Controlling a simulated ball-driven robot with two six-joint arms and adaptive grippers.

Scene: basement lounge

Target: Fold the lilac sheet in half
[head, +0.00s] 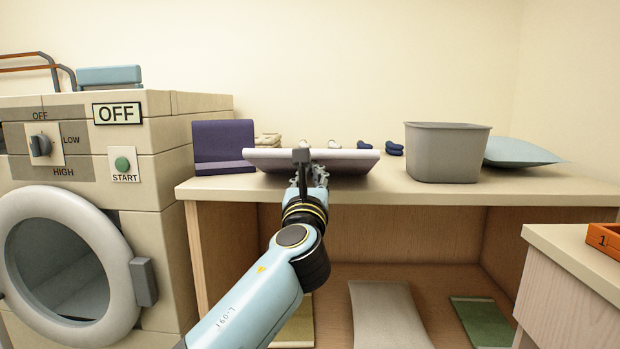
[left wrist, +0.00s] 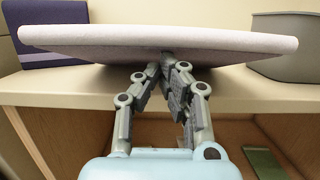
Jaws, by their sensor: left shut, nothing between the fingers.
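The pale lilac sheet (head: 270,155) lies above the counter top as a flat slab, with its near edge facing me and sticking out over the counter's front. My left gripper (head: 303,158) is at the middle of the sheet's near edge. In the left wrist view, the fingertips (left wrist: 167,58) meet just under the sheet, shut and holding nothing; I cannot tell whether they touch it. The sheet's far part is hidden. My right gripper is not in view.
On the counter (head: 550,187) stand a dark purple folded piece (head: 222,145) at left, a grey bin (head: 446,153) and a blue-grey cushion (head: 520,152) at right. Small rolled socks (head: 394,149) lie behind the sheet. A washer (head: 130,215) stands left; a side cabinet (head: 560,290) is near right.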

